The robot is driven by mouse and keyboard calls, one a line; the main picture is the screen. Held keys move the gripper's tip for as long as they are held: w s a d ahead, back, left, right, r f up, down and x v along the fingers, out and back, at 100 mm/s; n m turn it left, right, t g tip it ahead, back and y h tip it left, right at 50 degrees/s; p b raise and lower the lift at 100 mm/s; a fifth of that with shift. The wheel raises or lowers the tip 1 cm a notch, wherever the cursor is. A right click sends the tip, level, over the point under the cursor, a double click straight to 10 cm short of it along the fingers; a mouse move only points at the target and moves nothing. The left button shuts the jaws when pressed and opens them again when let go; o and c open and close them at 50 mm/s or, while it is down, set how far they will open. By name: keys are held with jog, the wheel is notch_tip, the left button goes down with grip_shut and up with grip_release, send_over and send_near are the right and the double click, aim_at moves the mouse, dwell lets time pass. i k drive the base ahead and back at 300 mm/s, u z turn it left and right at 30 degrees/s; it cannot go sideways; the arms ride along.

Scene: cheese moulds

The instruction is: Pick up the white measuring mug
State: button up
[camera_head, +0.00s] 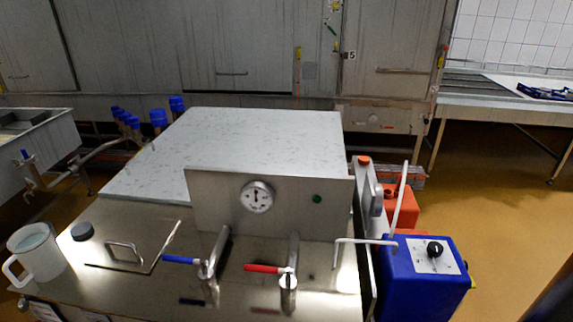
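The white measuring mug (40,260) stands upright at the left front end of the steel machine top (130,289). Its handle points to the left and toward me. Its open top shows a pale greenish inside; I cannot tell whether it holds anything. My gripper is not in view.
A dark round cap (82,231) and a hatch handle (124,250) are right of the mug. Blue (181,260) and red (264,269) valve levers stand before an upright gauge panel (220,204). A blue box (410,285) is at the right. The large flat lid (250,140) behind is clear.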

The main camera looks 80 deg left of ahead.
aim_at(34, 246)
jog(key=u, duration=0.05)
jog(key=k, duration=2.85)
jog(key=u, duration=1.95)
jog(key=i, duration=1.05)
